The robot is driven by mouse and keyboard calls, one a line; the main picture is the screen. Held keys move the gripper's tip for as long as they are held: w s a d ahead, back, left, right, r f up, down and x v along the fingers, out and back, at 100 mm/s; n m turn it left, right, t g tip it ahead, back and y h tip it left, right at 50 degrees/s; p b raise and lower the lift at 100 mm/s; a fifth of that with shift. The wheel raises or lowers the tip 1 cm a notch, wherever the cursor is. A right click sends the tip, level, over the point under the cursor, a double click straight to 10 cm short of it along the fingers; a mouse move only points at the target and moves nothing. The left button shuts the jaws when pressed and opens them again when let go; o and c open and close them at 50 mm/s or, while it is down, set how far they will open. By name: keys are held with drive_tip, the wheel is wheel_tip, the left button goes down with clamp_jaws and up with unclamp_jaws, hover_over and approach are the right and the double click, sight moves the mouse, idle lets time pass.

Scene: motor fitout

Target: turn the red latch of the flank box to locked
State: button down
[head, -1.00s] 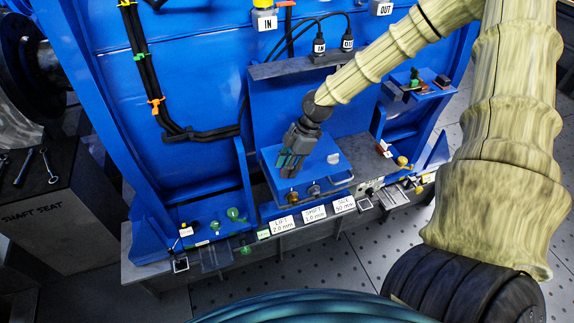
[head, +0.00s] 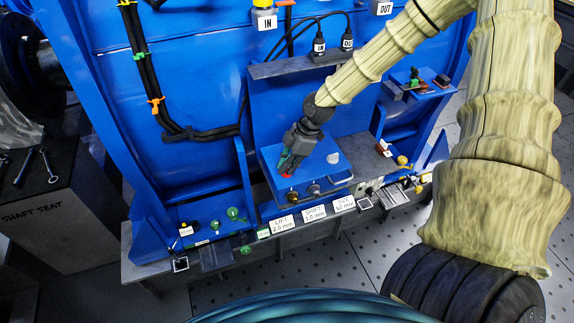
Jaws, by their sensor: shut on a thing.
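The red latch (head: 287,175) shows only as a small red piece at my fingertips, on the front of the blue box (head: 325,172). My gripper (head: 289,170) points down and is shut on the latch. The fingers cover most of it, so its exact angle cannot be told. A brass knob (head: 292,196) sits just below the fingertips.
White labels for lift (head: 283,224), shift and size line the bench edge below. A handle bar (head: 338,187) and a pale round knob (head: 333,158) are to the right of my gripper. Black cables (head: 190,133) run down the blue wall at the left.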

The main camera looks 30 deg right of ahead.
drive_tip(key=m+t+h, duration=0.1)
drive_tip(key=m, duration=0.5)
drive_tip(key=m+t+h+b, duration=0.1)
drive_tip(key=m, duration=0.1)
drive_tip(key=shift+m+t, duration=0.3)
drive_tip(key=shift+m, duration=0.1)
drive_tip(key=m+h+b, duration=0.1)
drive_tip(key=m+h, duration=0.1)
drive_tip(key=m, duration=0.2)
drive_tip(key=shift+a, duration=0.1)
drive_tip(key=shift+w+r+m+h, duration=0.1)
drive_tip(key=shift+m+h, duration=0.6)
drive_tip(key=shift+m, duration=1.1)
drive_tip(key=c, duration=1.5)
unclamp_jaws()
drive_tip(key=shift+c, duration=0.2)
drive_tip(key=v, duration=1.2)
